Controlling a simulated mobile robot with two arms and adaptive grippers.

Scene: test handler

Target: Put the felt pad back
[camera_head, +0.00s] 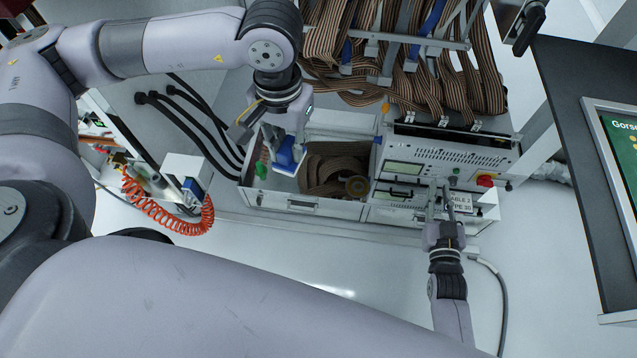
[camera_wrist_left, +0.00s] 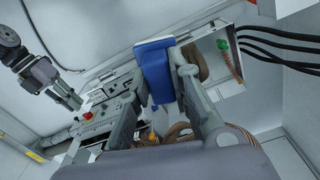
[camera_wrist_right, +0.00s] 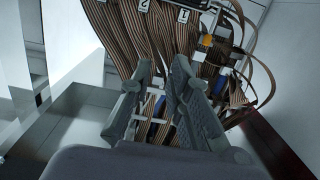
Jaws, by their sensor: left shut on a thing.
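My left gripper (camera_head: 290,150) is shut on a blue pad (camera_head: 288,158), which looks like the felt pad. It is over the left part of an open drawer (camera_head: 305,206). In the left wrist view the blue pad (camera_wrist_left: 157,72) sits between the fingers (camera_wrist_left: 165,75), wide face showing; its lower end is partly hidden by them. My right gripper (camera_head: 440,192) is in front of the instrument panel, its fingers apart with nothing between them. In the right wrist view the fingers (camera_wrist_right: 160,85) stand apart, with ribbon cables behind the gap.
The drawer holds coiled brown ribbon cable (camera_head: 325,170), a round roll (camera_head: 357,186) and a green item (camera_head: 261,171). The instrument panel (camera_head: 420,165) with a red button (camera_head: 484,180) adjoins on the right. Ribbon cables (camera_head: 400,60) hang behind; black hoses (camera_head: 200,125) run at left.

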